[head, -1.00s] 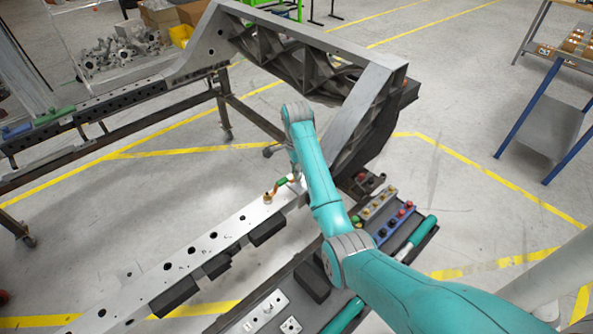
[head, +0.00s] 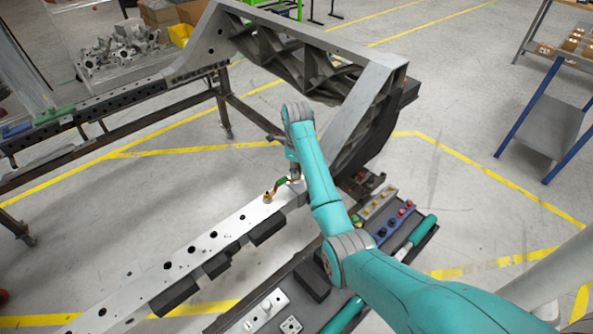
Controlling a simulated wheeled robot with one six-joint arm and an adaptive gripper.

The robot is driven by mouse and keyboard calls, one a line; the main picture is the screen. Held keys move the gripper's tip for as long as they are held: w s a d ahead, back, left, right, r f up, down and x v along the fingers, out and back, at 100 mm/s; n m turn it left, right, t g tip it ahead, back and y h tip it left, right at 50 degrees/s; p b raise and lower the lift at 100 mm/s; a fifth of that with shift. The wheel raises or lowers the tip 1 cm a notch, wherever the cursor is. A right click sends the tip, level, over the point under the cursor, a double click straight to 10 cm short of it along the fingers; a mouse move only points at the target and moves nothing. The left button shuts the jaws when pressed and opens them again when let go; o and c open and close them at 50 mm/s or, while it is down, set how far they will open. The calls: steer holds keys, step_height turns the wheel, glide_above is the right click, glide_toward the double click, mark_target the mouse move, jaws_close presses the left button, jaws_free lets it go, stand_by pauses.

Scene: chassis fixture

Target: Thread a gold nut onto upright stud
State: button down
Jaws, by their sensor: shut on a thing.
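My gripper (head: 294,172) is at the far end of the pale metal beam (head: 225,229), low over its top face and mostly behind my teal arm. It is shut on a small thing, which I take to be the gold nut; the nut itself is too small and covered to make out. The upright stud under the gripper is also hidden. A green and copper-coloured strap (head: 281,183) lies beside the gripper. A brass-coloured fitting (head: 267,197) stands on the beam at the strap's near end. I cannot tell whether nut and stud touch.
Bare floor lies left of the beam.

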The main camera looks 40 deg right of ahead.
steer(key=c, duration=1)
jaws_free()
steer(key=shift+s+a+f, duration=0.1)
steer(key=shift+s+f, duration=0.05)
steer(key=shift+f, duration=0.15)
steer(key=shift+r, duration=0.2)
steer(key=shift+r, duration=1.25)
steer(key=n, duration=1.5)
